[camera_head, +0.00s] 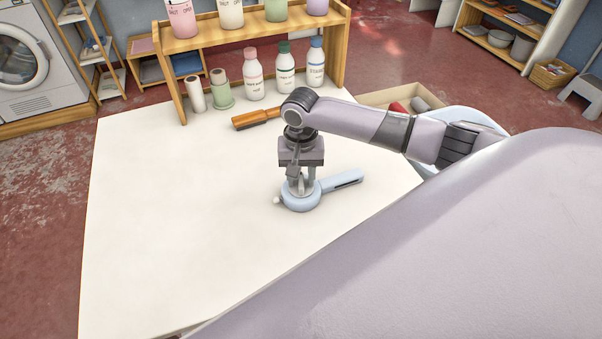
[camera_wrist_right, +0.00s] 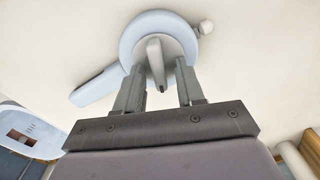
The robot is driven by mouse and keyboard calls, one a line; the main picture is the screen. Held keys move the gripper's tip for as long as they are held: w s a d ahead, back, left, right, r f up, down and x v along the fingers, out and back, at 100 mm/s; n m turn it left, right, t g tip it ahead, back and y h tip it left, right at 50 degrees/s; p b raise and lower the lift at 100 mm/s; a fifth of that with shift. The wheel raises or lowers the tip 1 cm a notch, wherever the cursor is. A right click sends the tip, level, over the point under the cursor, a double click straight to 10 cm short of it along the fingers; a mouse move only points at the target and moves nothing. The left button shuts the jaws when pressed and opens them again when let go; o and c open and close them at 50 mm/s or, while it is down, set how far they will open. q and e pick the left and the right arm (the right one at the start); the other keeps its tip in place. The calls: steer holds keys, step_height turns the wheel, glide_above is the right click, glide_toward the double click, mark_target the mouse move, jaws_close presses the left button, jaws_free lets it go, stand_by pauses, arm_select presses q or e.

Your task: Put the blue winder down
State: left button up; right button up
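The blue winder (camera_head: 301,199) is a pale blue round disc with a slotted arm pointing right and a small white knob on its left side. It appears to lie flat on the white table (camera_head: 180,230). My right gripper (camera_head: 301,188) points down at the disc from above. In the right wrist view, the winder (camera_wrist_right: 131,38) has a grey raised fin at its centre. The fingers of my right gripper (camera_wrist_right: 160,72) stand apart on either side of that fin, with gaps showing. My left gripper is not in view.
An orange-brown brush (camera_head: 256,118) lies behind the winder. Several bottles (camera_head: 285,68) and two spools (camera_head: 220,90) stand at the table's back under a wooden shelf (camera_head: 262,32). A box (camera_head: 385,97) is at the back right. The table's left and front are clear.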

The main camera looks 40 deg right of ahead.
steer(key=shift+r, duration=0.15)
step_height(320, 180, up, 12)
stand_by(0.5)
stand_by(0.5)
